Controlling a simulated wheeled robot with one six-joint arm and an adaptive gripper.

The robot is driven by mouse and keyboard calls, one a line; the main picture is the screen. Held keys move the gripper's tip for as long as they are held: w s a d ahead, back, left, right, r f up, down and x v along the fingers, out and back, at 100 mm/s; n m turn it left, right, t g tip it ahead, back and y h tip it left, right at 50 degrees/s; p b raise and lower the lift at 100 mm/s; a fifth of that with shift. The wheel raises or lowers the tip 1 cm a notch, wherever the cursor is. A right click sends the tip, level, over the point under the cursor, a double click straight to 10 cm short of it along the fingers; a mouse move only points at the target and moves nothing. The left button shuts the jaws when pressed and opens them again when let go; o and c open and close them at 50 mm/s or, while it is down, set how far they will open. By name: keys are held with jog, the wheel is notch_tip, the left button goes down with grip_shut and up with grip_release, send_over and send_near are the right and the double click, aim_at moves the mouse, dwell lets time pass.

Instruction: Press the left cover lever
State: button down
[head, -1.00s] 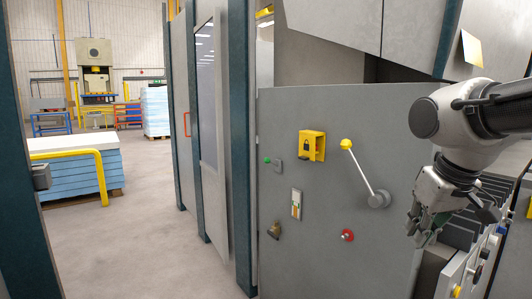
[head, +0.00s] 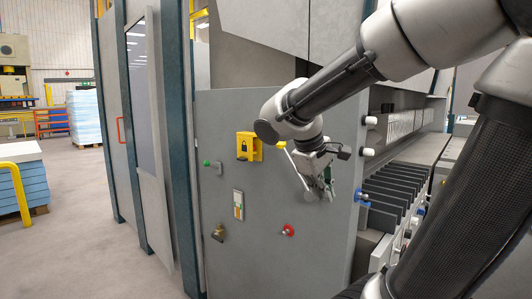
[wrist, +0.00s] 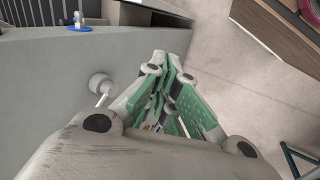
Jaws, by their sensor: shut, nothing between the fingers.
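The lever on the grey panel has a thin pale rod (head: 295,166) and a yellow knob (head: 281,145), partly covered by my wrist in the head view. It slants from the knob at upper left down to a grey round hub behind my gripper. My gripper (head: 327,192) is shut and empty, in front of the panel near the hub. In the wrist view my gripper (wrist: 170,75) points away with its green-padded fingers together. The hub (wrist: 100,83) and a short piece of rod show left of the fingers, apart from them. The knob is hidden there.
Open floor lies left.

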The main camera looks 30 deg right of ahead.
jog(key=w+r+n+t+h, duration=0.25)
jog(key=w+n+h, duration=0.4)
jog(key=w, duration=1.05)
jog(key=w+a+n+t+h, duration=0.2)
jog(key=w+a+n+t, duration=0.2)
jog(key=w+a, duration=0.5)
jog(key=w, duration=0.3)
jog(key=shift+w+a, duration=0.2)
jog(key=shift+w, duration=0.05)
jog(key=w+d, duration=0.3)
jog(key=d, duration=0.8)
jog(key=shift+d+r, duration=0.15)
jog(key=shift+r, duration=0.25)
jog(key=shift+r, duration=0.1)
